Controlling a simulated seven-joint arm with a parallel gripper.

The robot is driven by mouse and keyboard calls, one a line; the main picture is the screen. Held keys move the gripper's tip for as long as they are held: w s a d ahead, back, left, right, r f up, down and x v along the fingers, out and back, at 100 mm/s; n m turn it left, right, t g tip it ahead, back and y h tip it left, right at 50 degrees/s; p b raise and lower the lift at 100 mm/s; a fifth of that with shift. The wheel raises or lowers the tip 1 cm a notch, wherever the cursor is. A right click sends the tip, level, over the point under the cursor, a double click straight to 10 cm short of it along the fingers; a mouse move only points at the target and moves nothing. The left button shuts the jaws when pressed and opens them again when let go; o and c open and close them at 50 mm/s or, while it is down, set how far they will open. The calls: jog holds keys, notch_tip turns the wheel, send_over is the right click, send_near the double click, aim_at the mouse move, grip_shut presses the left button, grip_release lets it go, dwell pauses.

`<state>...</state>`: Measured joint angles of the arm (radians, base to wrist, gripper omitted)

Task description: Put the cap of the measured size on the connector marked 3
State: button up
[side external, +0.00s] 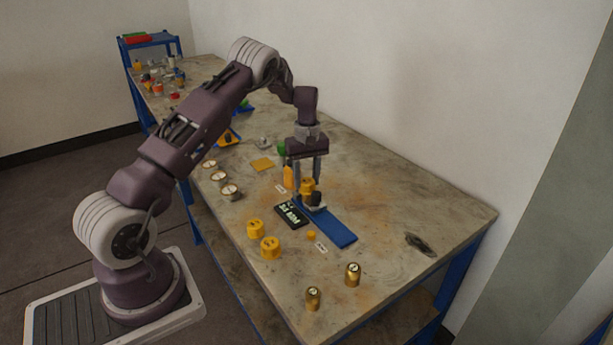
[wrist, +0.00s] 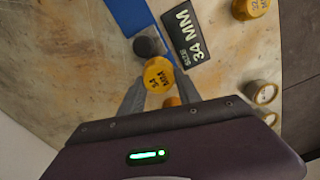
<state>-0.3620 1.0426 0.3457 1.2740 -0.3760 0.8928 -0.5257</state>
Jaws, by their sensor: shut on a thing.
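A yellow cap (wrist: 158,74) reading 34 MM is between the fingers of my gripper (wrist: 160,80), which is shut on it. Two other yellow caps (side external: 255,228) (side external: 270,247) stand left of the strip. Several round metal-sided connectors (side external: 218,178) stand along the table's left edge; their marks are not legible.
A black round piece (wrist: 147,47) sits at the blue strip (side external: 335,228), close to the held cap. Two brass cylinders (side external: 313,298) (side external: 353,274) stand near the front edge. A dark object (side external: 419,243) lies at the right.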

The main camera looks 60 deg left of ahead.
jog(key=shift+f, duration=0.3)
jog(key=o, duration=1.4)
